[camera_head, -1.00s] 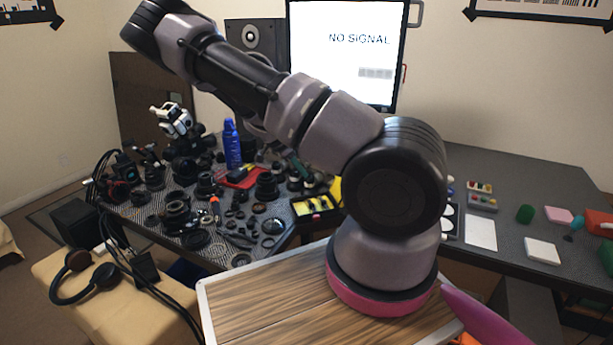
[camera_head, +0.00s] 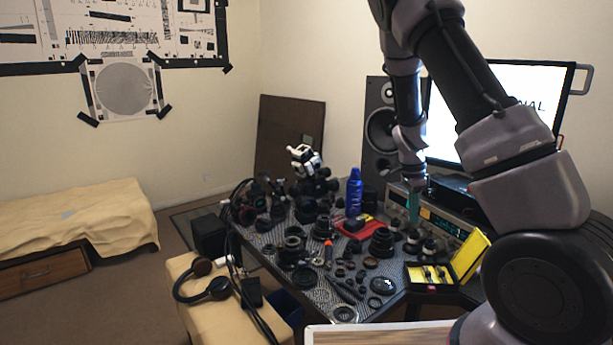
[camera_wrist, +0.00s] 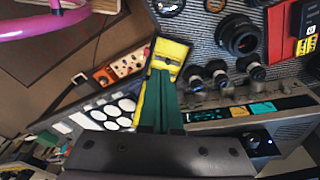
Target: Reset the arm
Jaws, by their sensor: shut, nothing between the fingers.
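My arm comes down from the top of the head view, and my gripper (camera_head: 413,208) points down above the back right part of the cluttered desk. Its green fingers are together with nothing between them, and they also show in the wrist view (camera_wrist: 163,85). In the wrist view the fingers lie over an open yellow-and-black case (camera_wrist: 172,53), apparently above it. The same case (camera_head: 432,274) stands on the desk's front right corner in the head view, with its yellow lid up.
Lens parts (camera_head: 292,250) and a blue bottle (camera_head: 354,192) crowd the desk. A speaker (camera_head: 380,130) and a monitor (camera_head: 500,90) stand behind. Headphones (camera_head: 217,289) lie on a padded bench at the front left. Open floor (camera_head: 130,290) lies farther left.

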